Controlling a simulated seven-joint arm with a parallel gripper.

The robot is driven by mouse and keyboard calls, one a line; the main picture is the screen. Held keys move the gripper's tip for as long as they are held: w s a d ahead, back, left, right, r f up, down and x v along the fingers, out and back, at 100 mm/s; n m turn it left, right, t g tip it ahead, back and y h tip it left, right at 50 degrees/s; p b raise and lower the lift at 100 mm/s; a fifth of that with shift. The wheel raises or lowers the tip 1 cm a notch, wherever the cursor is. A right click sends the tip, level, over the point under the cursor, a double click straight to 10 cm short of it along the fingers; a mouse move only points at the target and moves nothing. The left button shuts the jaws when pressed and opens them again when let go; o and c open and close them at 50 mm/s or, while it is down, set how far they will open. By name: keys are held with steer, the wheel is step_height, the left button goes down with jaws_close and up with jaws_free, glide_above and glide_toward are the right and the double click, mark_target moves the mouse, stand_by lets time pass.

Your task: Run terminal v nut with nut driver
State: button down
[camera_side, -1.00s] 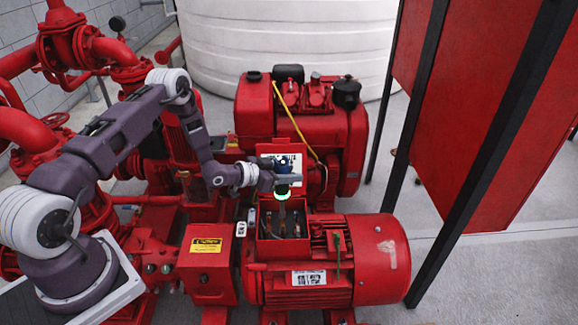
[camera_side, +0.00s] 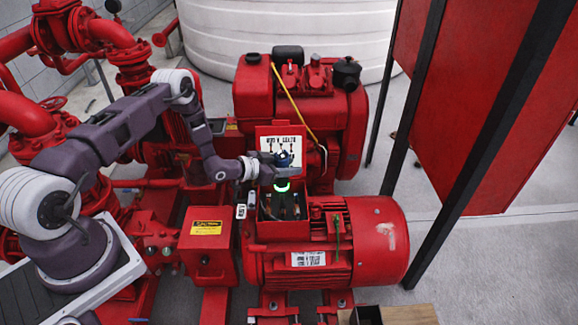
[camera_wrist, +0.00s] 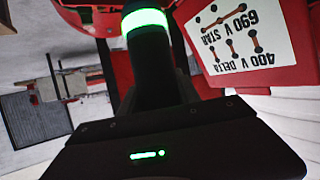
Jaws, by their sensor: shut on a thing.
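Dark terminals and leads show in the box, but the terminal V nut cannot be made out. In the wrist view the driver's black body and lit green ring (camera_wrist: 147,24) rise between the dark fingers. Whether the driver touches a nut is hidden.
The box's raised lid carries a white wiring diagram (camera_side: 272,146), large in the wrist view (camera_wrist: 235,38). The ribbed red motor (camera_side: 375,245) lies to the right. A red engine (camera_side: 340,115) stands behind. Red pipes (camera_side: 30,120) are left, a red panel (camera_side: 475,100) right.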

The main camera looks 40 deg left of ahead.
steer(key=shift+f, duration=0.8)
stand_by(2.5)
steer(key=shift+r, duration=0.15)
